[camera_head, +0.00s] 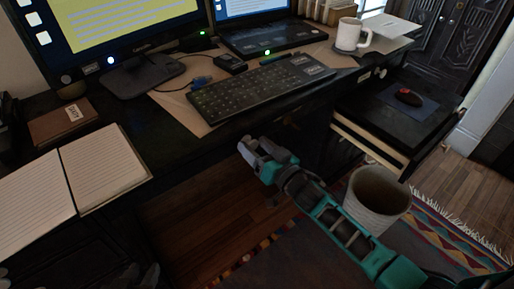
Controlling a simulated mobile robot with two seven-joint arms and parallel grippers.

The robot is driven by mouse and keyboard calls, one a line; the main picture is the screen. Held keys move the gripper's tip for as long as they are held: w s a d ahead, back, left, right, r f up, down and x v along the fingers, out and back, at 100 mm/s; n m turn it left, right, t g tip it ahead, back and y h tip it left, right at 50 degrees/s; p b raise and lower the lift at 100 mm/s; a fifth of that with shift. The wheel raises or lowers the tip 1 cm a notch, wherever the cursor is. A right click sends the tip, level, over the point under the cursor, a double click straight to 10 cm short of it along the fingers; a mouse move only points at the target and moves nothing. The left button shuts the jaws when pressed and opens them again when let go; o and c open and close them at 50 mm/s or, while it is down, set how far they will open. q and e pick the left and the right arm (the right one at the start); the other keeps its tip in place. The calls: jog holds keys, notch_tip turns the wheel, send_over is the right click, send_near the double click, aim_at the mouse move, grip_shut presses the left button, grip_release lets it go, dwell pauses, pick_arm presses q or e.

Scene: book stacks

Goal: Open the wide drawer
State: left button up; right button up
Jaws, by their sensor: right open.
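The dark desk front (178,172) runs below the desktop; its drawer outlines are too dark to make out, so I cannot tell which part is the wide drawer. Two small pale knobs (363,76) show at the desk's right end. My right gripper (262,148), grey on a teal arm from the lower right, is open and empty in front of the desk front, below the keyboard. I cannot tell whether it touches the desk. A dark shape at the bottom left edge may be my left gripper (140,275); its jaws are unclear.
The keyboard (262,88), laptop (265,35), mug (351,35) and open notebook (72,185) lie on the desk. A black cabinet or pulled-out unit (372,103) with a mouse stands right. A pale bin (375,200) is beside my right arm. Floor shows below the desk.

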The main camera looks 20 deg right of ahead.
jog(key=shift+c, duration=0.3)
grip_shut()
dwell(0.3)
